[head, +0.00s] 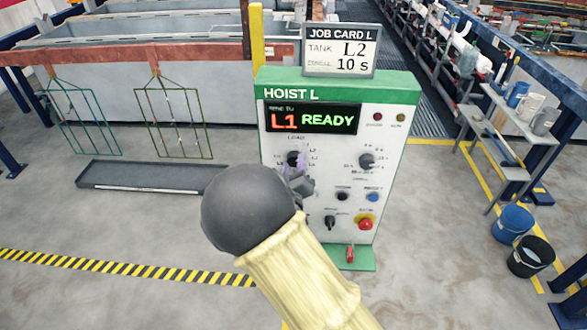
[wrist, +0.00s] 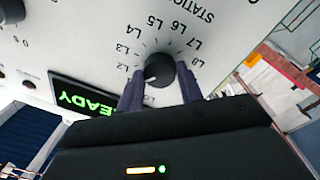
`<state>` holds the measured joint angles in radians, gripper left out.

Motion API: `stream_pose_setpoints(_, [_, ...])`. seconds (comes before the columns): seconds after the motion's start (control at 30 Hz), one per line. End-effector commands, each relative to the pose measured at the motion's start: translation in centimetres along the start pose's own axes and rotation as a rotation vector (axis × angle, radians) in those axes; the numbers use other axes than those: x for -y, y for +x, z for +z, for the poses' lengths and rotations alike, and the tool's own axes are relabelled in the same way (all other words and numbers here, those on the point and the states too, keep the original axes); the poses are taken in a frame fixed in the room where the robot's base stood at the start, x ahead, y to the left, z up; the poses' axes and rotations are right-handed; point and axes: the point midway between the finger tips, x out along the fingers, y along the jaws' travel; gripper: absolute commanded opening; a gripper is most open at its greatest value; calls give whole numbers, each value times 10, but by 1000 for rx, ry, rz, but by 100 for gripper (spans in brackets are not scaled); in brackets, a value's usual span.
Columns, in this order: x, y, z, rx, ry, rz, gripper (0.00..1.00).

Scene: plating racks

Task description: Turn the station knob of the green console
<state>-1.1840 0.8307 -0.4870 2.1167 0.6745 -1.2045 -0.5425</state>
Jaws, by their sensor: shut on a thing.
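The green-topped console (head: 340,95), headed "HOIST L", stands in the middle of the head view. Its display (head: 313,118) reads "L1" in red and "READY" in green. The station knob (wrist: 160,70) is round and dark, ringed by L labels. Its pale pointer mark faces lower left in the wrist view, below the L2 label. My gripper (wrist: 160,88) is shut on the station knob, one finger at each side. In the head view, my gripper (head: 298,168) and arm partly hide the knob's dial. The job card (head: 341,50) on top reads tank L2, 10 s.
A second knob (head: 367,160), a lower black knob (head: 330,222), a blue button (head: 372,197) and a red button (head: 365,223) share the panel. A blue bucket (head: 513,222) and a black bucket (head: 531,257) stand right. Wire racks (head: 172,120) hang left.

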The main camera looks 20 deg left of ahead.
Motion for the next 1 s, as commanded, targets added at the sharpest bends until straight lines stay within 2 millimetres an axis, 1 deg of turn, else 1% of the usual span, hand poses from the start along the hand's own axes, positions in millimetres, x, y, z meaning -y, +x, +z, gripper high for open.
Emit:
stream_pose_setpoints(0.4, [0, 0, 0, -28, -395, -5, 14])
stream_pose_setpoints(0.6, [0, 0, -1, -40, -555, -8, 14])
stream_pose_setpoints(0.8, [0, 0, 0, -46, -664, -10, 14])
stream_pose_setpoints(1.0, [0, 0, 0, -49, -713, -10, 14])
